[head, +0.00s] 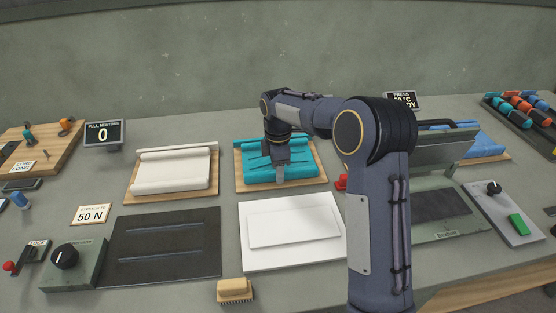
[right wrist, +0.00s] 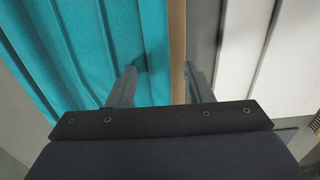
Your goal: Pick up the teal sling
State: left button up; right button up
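The teal sling (head: 302,172) lies folded on a wooden board (head: 318,185) at the middle back of the bench. My right gripper (head: 280,178) points down at its near edge, and the arm hides part of the sling. In the right wrist view the teal sling (right wrist: 85,50) fills the left side. There the right gripper (right wrist: 160,82) is open, with one finger over the teal cloth and the other past the board's wooden edge, over the grey bench. I cannot tell whether the fingers touch anything. My left gripper is not in view.
A cream sling (head: 175,172) lies on a board to the left, and a blue one (head: 480,141) lies at the right. A white plate (head: 290,255) and a dark mat (head: 165,266) are in front. A brush (head: 235,290) sits near the front edge.

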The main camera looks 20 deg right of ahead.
grip_shut()
jog(key=shift+r, duration=0.15)
